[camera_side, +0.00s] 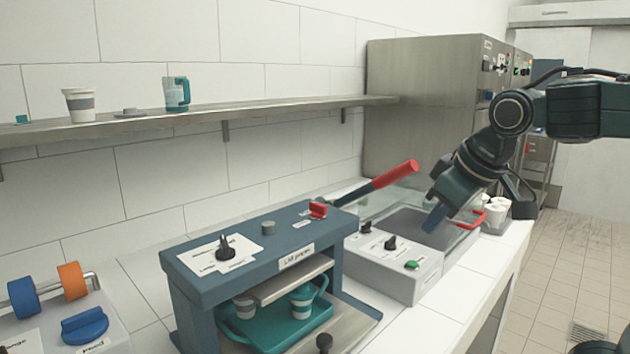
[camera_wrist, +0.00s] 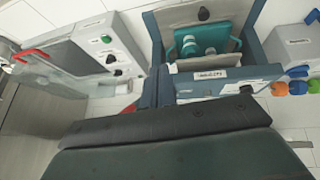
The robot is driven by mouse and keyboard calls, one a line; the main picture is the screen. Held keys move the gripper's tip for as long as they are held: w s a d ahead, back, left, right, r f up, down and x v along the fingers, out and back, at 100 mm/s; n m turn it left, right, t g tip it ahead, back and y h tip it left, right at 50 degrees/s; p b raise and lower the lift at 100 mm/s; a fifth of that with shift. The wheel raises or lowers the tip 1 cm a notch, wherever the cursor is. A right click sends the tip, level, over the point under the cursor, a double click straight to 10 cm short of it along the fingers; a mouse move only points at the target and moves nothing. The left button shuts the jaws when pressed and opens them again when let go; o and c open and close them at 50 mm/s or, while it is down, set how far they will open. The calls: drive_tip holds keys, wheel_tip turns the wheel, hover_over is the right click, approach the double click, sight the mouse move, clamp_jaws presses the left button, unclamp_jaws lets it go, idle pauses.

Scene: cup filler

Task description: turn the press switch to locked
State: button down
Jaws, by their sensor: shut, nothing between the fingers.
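The press (camera_side: 240,275) is a blue-grey frame with a label on its front edge. The press switch (camera_side: 225,250) is a black knob on a white labelled plate on top of the press, at the left end. The plate's lettering is too small to read, so I cannot tell which position the knob is at. The press also shows upside down in the wrist view (camera_wrist: 225,75), partly hidden by a dark body in the foreground. My gripper (camera_side: 434,218) is shut and empty, pointing down above the grey machine to the right of the press, well apart from the switch.
A red-handled lever (camera_side: 393,174) rises behind the press toward my arm. The grey machine (camera_side: 400,275) has black knobs and a green button. A shelf (camera_side: 210,112) holds cups.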

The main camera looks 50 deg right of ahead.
sight(318, 208)
drive_tip(key=w+a+r+h, duration=0.1)
drive_tip(key=w+r, duration=0.1)
drive_tip(key=w, duration=0.5)
drive_tip(key=w+a+r+h, duration=0.1)
drive_tip(key=w+r, duration=0.2)
drive_tip(key=w, duration=0.4)
drive_tip(key=w+a+f+m+g+h, duration=0.1)
drive_tip(key=w+a+f+h, duration=0.1)
drive_tip(key=w+a, duration=0.5)
drive_tip(key=shift+w, duration=0.75)
drive_tip(key=shift+w+d+f, duration=0.1)
drive_tip(key=shift+d+f, duration=0.05)
drive_tip(key=shift+f, duration=0.05)
drive_tip(key=x, duration=1)
drive_tip(key=shift+s+d+r, duration=0.1)
drive_tip(key=shift+d, duration=0.45)
drive_tip(key=shift+s+d+r, duration=0.1)
drive_tip(key=shift+d, duration=1.3)
